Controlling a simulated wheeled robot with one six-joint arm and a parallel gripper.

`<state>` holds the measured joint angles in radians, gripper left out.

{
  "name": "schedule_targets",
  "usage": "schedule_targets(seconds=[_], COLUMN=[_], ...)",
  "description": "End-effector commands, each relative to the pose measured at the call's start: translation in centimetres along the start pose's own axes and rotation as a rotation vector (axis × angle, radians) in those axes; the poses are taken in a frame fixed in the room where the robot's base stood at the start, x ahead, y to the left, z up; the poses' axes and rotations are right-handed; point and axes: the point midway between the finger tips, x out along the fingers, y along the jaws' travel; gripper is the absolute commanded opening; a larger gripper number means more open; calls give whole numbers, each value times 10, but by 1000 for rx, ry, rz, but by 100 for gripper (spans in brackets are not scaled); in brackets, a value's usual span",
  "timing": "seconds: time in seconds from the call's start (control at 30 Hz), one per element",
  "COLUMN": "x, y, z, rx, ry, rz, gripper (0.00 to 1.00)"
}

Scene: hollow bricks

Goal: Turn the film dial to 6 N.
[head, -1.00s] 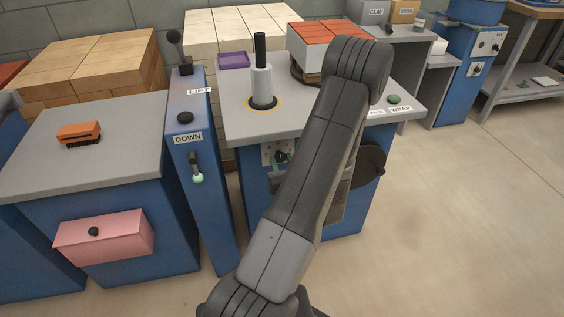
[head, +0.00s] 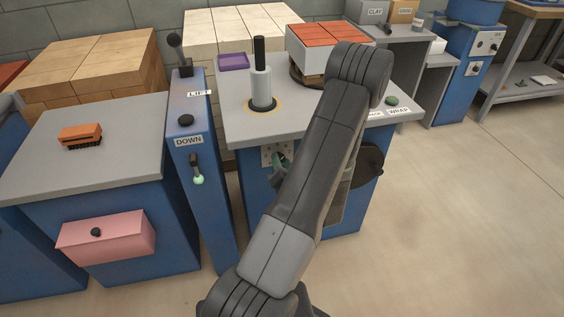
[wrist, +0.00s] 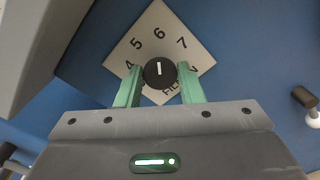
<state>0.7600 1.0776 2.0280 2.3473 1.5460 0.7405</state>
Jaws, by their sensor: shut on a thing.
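The film dial (wrist: 159,73) is a round black knob with a white mark, on a pale square plate (wrist: 133,47) that looks tilted in the wrist view. The numbers 4, 5, 6 and 7 show around it. The white mark points straight up in this view, in line with the 6. My gripper (wrist: 160,82) is shut on the dial, with one green finger on each side of it. In the head view, the plate (head: 268,155) shows on the blue front of the wrapping machine (head: 290,125), and my arm hides most of the gripper and the dial.
A blue post (head: 205,185) with LIFT and DOWN labels and a small lever stands left of the machine. A dark round disc (head: 370,161) sticks out at its right. A cabinet with a pink drawer (head: 110,235) stands farther left. Open floor lies at right.

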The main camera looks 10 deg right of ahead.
Motion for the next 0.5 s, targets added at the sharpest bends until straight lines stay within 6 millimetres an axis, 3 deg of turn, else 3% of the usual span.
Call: schedule_targets(seconds=[0.5], x=[0], y=[-1], z=[-1], rx=[73], ry=[2], rz=[-2], gripper=[12])
